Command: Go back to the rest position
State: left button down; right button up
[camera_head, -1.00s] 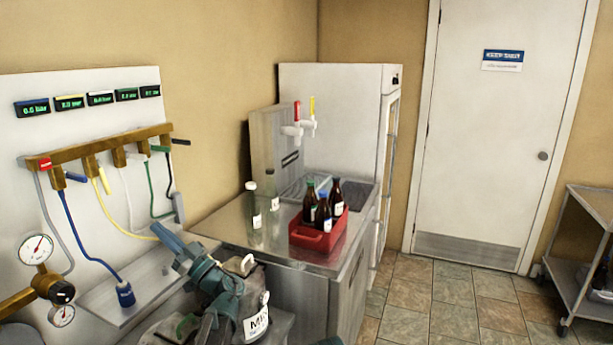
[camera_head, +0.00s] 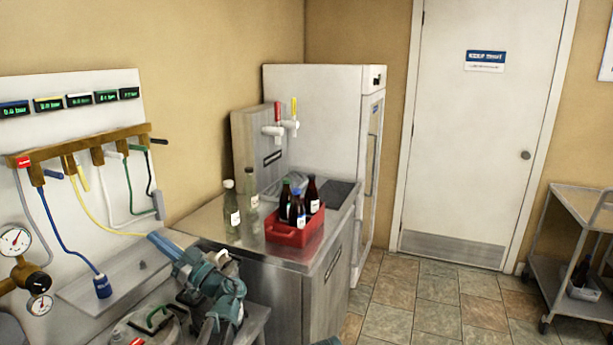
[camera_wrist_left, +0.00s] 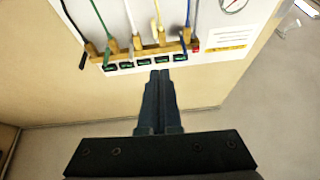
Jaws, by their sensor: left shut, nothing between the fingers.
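My left gripper (camera_head: 157,239) is at the end of the teal arm at the lower left of the head view. Its narrow blue fingers point up and left, towards the wall panel. In the left wrist view the left gripper (camera_wrist_left: 160,77) has its dark fingers side by side, shut with nothing between them. They appear below the panel's row of displays in that picture. My right gripper is not in view.
The gas panel (camera_head: 100,100) with hoses is on the left wall. A steel counter (camera_head: 200,222) bears clear bottles (camera_head: 232,210) and a red crate (camera_head: 290,237) of brown bottles. Tiled floor (camera_head: 410,300) is free before the door (camera_head: 470,140). A trolley (camera_head: 575,205) stands right.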

pick_arm(q)
jog(key=s+d+f+m+g+h+p, duration=0.35)
jog(key=s+d+f+h, duration=0.25)
jog(key=f, duration=0.2)
jog(key=s+d+f+m+g+h+p, duration=0.25)
jog(key=s+d+f+m+h, duration=0.3)
jog(key=f, duration=0.35)
jog(key=s+d+f+m+g+h+p, duration=0.1)
jog(key=s+d+m+h, duration=0.3)
jog(key=d, duration=0.5)
jog(key=s+d+f+m+g+h+p, duration=0.1)
jog(key=s+d+f+m+h, duration=0.3)
jog(key=s+d, duration=0.4)
jog(key=shift+s+d+g+h+p, duration=0.15)
jog(key=shift+d+g+h+p, duration=0.15)
jog(key=shift+d+h+p, duration=0.45)
jog(key=shift+d, duration=0.2)
